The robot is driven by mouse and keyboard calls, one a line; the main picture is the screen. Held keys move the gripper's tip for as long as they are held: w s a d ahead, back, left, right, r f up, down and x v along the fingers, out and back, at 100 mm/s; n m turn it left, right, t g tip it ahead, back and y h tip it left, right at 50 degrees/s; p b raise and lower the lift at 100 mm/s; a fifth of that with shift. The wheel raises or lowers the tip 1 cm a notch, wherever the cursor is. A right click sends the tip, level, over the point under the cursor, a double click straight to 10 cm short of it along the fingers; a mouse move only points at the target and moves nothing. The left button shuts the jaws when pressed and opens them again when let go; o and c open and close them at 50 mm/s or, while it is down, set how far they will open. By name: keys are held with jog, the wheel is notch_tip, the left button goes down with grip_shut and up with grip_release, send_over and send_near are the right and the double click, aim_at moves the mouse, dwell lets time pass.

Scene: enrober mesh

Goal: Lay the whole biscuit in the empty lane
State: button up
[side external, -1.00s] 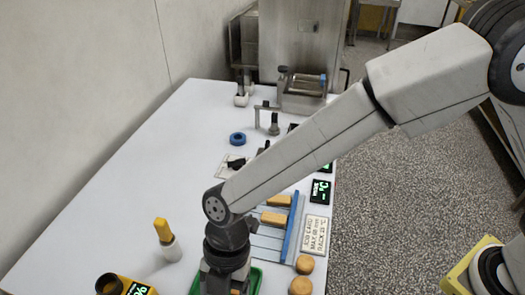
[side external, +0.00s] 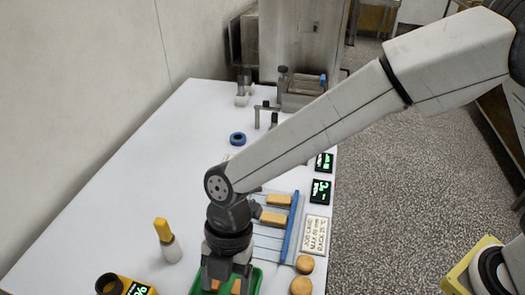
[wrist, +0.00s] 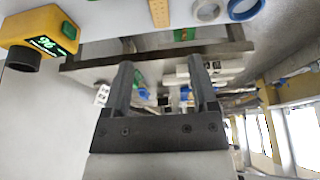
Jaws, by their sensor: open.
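A green tray (side external: 257,278) sits at the near edge of the side external view. Orange-tan biscuit pieces (side external: 236,287) show in it between and beside my fingers; I cannot tell which is whole. My gripper (side external: 227,282) points down over the tray, open, with no biscuit clearly held. In the wrist view my gripper (wrist: 163,75) shows two spread fingers with nothing clearly between them. The lane rack (side external: 267,243) lies beyond the tray, with oblong biscuits (side external: 274,218) in some lanes and a blue bar (side external: 291,228) at its right. My arm hides part of the rack.
Round biscuits (side external: 305,264) lie right of the tray, near a job card (side external: 316,233). A yellow-topped white bottle (side external: 167,241) stands left. A yellow device (side external: 130,286) is at the near left. A blue ring (side external: 238,139) lies farther back. The table's left middle is clear.

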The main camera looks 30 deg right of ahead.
jog(key=w+d+r+m+t+h, duration=0.1)
jog(key=w+d+m+t, duration=0.15)
jog(key=d+m, duration=0.65)
jog(key=w+d+m+t, duration=0.1)
jog(key=w+d+m, duration=0.3)
jog(key=d, duration=0.8)
jog(key=s+d+m+t+h, duration=0.1)
jog(key=s+d+m, duration=0.1)
jog(key=d+m, duration=0.5)
jog(key=s+d+m+t+h, duration=0.1)
jog(key=s+d+m, duration=0.1)
jog(key=d+m, duration=0.4)
jog(key=d, duration=0.4)
jog(key=shift+s+d+m, duration=0.35)
jog(key=shift+s+m, duration=0.05)
jog(key=shift+o, duration=0.5)
jog(key=shift+a, duration=0.1)
